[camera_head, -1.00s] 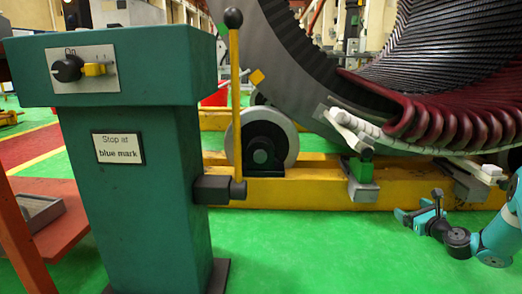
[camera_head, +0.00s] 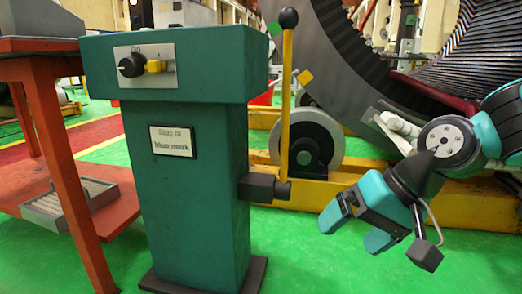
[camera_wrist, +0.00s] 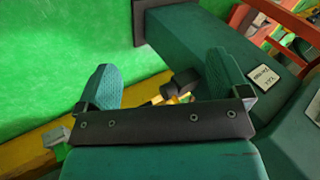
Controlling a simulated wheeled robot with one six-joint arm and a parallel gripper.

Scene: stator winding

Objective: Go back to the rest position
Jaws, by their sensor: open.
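My gripper (camera_head: 352,228) is at the right of the head view, in front of the yellow base frame and to the right of the green control post. It is open and empty, with its fingers pointing down and to the left. In the wrist view the two teal fingers of my gripper (camera_wrist: 165,88) stand wide apart with nothing held between them. The lever base and part of the yellow frame show beyond the gap. The gripper appears apart from everything around it.
The green control post (camera_head: 190,215) has a black knob (camera_head: 131,66), a sign and a yellow lever (camera_head: 286,100) with a black ball. A stator (camera_head: 345,75) rests by a grey roller (camera_head: 318,143) on the yellow frame (camera_head: 330,190). An orange table (camera_head: 50,120) stands left. Green floor is open in front.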

